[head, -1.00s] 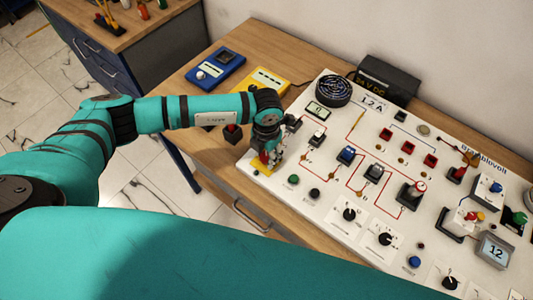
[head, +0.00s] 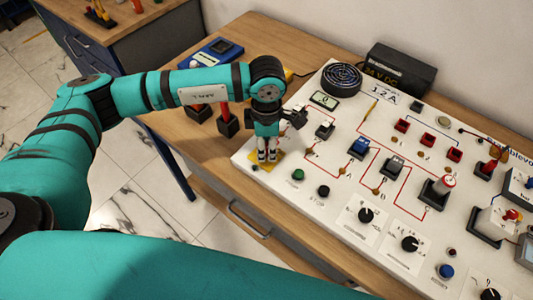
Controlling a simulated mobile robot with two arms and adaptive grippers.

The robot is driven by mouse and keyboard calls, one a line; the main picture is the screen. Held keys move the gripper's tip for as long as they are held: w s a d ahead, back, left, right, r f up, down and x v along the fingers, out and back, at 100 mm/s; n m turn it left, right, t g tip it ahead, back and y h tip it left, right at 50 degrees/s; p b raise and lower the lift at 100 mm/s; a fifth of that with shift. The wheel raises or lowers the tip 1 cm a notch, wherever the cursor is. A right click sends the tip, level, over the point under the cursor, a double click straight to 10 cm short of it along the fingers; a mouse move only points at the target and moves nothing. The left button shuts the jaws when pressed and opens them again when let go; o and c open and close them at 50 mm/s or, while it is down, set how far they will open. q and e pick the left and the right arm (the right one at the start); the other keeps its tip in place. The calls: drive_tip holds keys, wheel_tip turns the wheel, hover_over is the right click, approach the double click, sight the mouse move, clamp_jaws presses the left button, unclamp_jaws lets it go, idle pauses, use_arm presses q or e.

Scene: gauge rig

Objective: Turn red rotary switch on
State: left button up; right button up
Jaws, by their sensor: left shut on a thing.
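The yellow plate (head: 257,167) of the rotary switch sits at the left end of the white panel. My left gripper (head: 267,156) points down over this plate, its fingers closed around the switch knob. The fingers hide most of the knob, so I cannot tell which way it is turned. My right gripper is not in view.
The white panel (head: 332,215) carries a green button (head: 298,174), a black button (head: 323,191), several black dials and a round fan grille (head: 341,77). A black power supply (head: 400,72) stands behind it. A blue meter (head: 213,60) lies on the wooden table behind my arm.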

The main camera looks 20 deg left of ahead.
sight(267, 148)
use_arm(q)
drive_tip(key=m+b, duration=0.6)
drive_tip(key=b, duration=0.2)
drive_tip(key=shift+w+f, duration=0.1)
drive_tip(key=shift+f, duration=0.05)
drive_tip(key=shift+r+m+b, duration=0.2)
drive_tip(key=shift+m+b, duration=0.9)
drive_tip(key=shift+b, duration=0.25)
drive_tip(key=o, duration=1.2)
drive_tip(key=shift+r, duration=0.1)
wheel_tip(267, 148, up, 12)
drive_tip(key=shift+f, duration=0.1)
